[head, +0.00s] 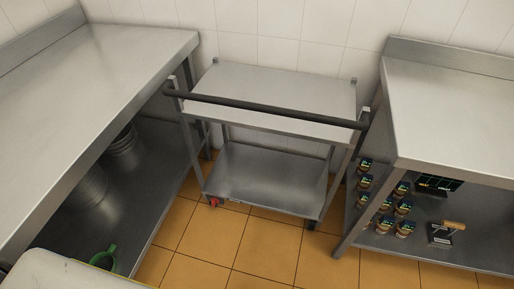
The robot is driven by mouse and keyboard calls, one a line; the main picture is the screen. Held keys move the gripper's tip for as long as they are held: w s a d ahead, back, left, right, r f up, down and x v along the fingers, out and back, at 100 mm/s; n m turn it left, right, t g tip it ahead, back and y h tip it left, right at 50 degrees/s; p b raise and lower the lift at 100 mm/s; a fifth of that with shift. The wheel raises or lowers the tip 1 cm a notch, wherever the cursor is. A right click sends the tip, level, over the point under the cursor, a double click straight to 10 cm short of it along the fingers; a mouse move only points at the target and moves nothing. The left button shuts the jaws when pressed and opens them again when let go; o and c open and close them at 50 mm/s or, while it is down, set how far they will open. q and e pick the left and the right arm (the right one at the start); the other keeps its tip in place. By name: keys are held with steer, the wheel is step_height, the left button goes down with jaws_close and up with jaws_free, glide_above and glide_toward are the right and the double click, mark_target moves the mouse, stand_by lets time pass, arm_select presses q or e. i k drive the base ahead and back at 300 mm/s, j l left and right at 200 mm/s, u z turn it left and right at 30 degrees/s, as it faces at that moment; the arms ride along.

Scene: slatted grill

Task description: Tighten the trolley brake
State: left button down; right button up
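A metal trolley (272,127) stands against the tiled wall between two steel counters. It has an upper shelf, a lower shelf (262,178) and a dark push bar (265,107) across its near side. A small red part (214,202), which looks like the brake, shows at the foot of the near left leg. It is too small to tell its position. The trolley's shelves are empty. Neither of my grippers shows in the head view.
A long steel counter (95,65) stands at the left, with pots (122,141) and a green item (104,257) on its lower shelf. A right counter (455,115) holds several jars (383,223) below. The orange tile floor (262,252) before the trolley is clear.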

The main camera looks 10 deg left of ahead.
mark_target(214, 201)
steer(key=u, duration=0.95)
